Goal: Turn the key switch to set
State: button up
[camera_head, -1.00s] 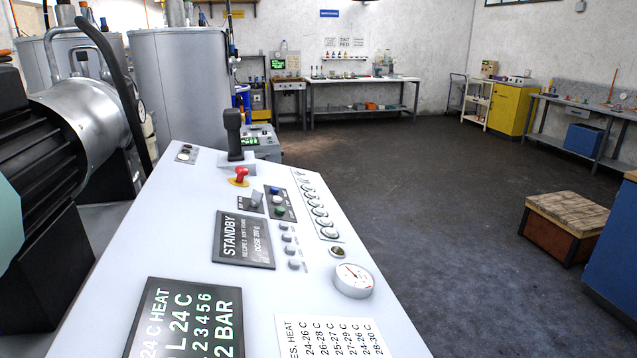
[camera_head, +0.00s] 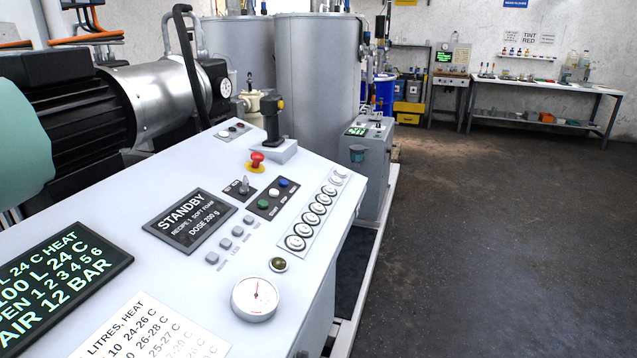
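The key switch (camera_head: 244,186) looks like a small grey upright piece on a dark label plate, in the middle of the sloping grey control panel (camera_head: 190,287). Its small lettering is too fine to read, so I cannot tell which position it points to. It stands just right of the display (camera_head: 190,220) reading STANDBY, RECIPE 3 SOFT FOAM, DOSE 200 g. My gripper is not in view.
Near the switch are a red mushroom button (camera_head: 257,160), a black joystick (camera_head: 273,122), coloured push buttons (camera_head: 274,194) and a round gauge (camera_head: 255,299). A large motor (camera_head: 90,110) stands behind left. Open floor (camera_head: 480,240) lies to the right.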

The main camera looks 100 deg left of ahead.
aim_at(244, 190)
jog(key=i, duration=0.4)
jog(key=u, duration=2.75)
jog(key=i, duration=2.25)
jog(key=u, duration=2.95)
